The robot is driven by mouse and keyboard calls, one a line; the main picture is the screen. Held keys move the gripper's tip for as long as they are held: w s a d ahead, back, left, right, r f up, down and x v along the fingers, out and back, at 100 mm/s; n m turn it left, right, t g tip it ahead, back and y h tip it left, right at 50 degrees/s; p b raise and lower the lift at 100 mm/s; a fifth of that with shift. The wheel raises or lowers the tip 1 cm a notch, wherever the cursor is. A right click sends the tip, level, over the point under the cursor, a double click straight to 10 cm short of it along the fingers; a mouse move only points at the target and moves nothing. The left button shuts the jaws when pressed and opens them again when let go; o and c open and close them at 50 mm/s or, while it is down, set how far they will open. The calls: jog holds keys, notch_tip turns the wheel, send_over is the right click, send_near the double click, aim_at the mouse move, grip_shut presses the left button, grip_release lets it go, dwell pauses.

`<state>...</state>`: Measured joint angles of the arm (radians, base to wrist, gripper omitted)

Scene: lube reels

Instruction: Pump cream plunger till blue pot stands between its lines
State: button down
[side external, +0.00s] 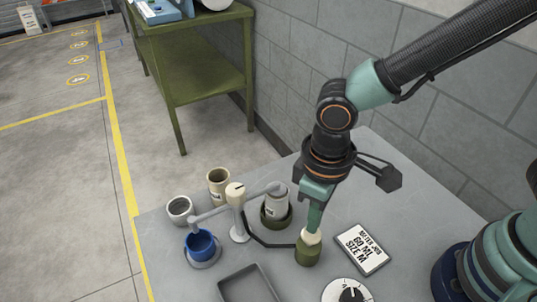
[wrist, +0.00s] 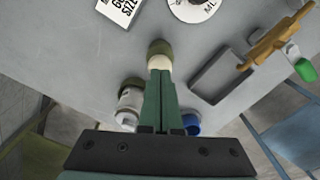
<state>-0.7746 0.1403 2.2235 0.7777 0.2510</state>
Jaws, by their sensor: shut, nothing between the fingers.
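The cream plunger (side external: 311,237) stands upright in an olive base (side external: 307,255); it also shows in the wrist view (wrist: 159,62). My gripper (side external: 315,229) is shut and empty, with its fingertips at the top of the plunger, touching or just above it. The blue pot (side external: 203,246) sits on a round grey stand under the end of the pale spout (side external: 212,215). The pot is partly hidden behind my gripper in the wrist view (wrist: 193,121). Its fill level and lines cannot be made out.
A card (side external: 362,248) reads 60 ML, SIZE M. A dial (side external: 347,292) and a grey tray (side external: 248,286) lie at the front. A pale jar (side external: 276,206), tan pot (side external: 217,179) and grey pot (side external: 180,208) stand behind. A dark hose links jar and plunger base.

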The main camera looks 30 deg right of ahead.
dwell(0.4)
jog(key=shift+f, duration=1.9)
jog(key=shift+r, duration=3.8)
jog(key=w+d+r+m+t, duration=0.2)
jog(key=d+r, duration=0.3)
jog(key=d, duration=0.6)
jog(key=w+d+r+m+t, duration=0.3)
jog(key=d+r, duration=0.3)
jog(key=d, duration=0.6)
jog(key=shift+m+t, duration=0.3)
jog(key=shift+m, duration=0.2)
